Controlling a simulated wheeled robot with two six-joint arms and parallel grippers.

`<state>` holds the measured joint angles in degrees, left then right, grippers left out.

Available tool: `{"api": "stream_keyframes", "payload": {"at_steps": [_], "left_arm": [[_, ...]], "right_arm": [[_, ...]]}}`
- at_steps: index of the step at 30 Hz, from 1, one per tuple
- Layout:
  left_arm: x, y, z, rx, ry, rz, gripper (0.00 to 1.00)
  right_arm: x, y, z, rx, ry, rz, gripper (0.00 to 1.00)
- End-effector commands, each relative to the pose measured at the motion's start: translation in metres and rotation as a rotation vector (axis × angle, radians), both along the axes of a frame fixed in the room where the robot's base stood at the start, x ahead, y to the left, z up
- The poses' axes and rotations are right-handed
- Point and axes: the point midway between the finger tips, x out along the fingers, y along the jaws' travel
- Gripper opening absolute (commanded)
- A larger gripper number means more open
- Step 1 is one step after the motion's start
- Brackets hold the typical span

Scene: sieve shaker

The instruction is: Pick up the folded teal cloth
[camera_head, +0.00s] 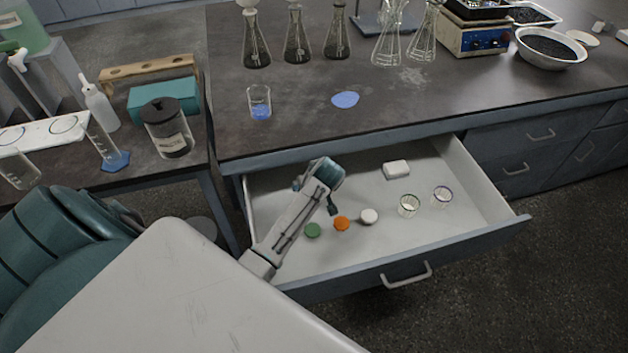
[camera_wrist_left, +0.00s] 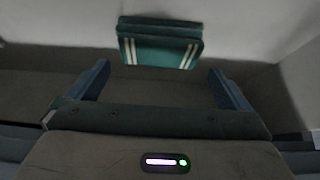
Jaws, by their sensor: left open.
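The folded teal cloth (camera_wrist_left: 160,45), with pale stripes near both ends, lies on the light floor of the open drawer (camera_head: 430,235). In the left wrist view it is centred at the top, just beyond my fingertips and between their lines. My left gripper (camera_head: 316,197) reaches down into the left part of the drawer. In the wrist view my left gripper (camera_wrist_left: 159,69) has its two blue fingers wide apart with nothing between them. I cannot make out the cloth in the head view; my arm seems to cover it. My right gripper is not in view.
Green (camera_head: 312,230), orange (camera_head: 341,223) and white (camera_head: 369,216) round pieces lie near my gripper in the drawer. Two small glass cups (camera_head: 409,206) and a white block (camera_head: 396,170) are farther right.

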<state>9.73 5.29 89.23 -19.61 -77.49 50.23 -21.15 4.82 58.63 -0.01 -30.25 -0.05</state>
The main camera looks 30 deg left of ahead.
Motion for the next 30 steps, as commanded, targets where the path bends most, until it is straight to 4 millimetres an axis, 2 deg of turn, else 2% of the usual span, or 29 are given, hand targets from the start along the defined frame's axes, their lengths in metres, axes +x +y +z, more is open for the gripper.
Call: {"api": "stream_keyframes", "payload": {"at_steps": [6, 9, 18, 23, 24, 30], "left_arm": [[0.007, 0.006, -0.031, 0.001, 0.004, 0.000, 1.00], [0.012, 0.011, -0.040, 0.000, 0.001, 0.001, 1.00], [0.013, 0.013, -0.045, -0.001, 0.001, 0.000, 1.00], [0.013, 0.013, -0.044, -0.001, 0.001, 0.000, 0.71], [0.013, 0.013, -0.044, -0.001, 0.001, 0.000, 0.68], [0.013, 0.013, -0.044, -0.001, 0.001, 0.000, 0.68]], "right_arm": [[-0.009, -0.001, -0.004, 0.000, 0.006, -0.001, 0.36], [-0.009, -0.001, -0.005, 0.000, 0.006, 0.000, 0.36], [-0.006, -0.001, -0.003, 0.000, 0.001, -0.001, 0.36], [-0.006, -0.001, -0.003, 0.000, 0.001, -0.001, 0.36], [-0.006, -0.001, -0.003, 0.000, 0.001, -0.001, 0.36], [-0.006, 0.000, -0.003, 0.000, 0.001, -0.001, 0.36]]}}
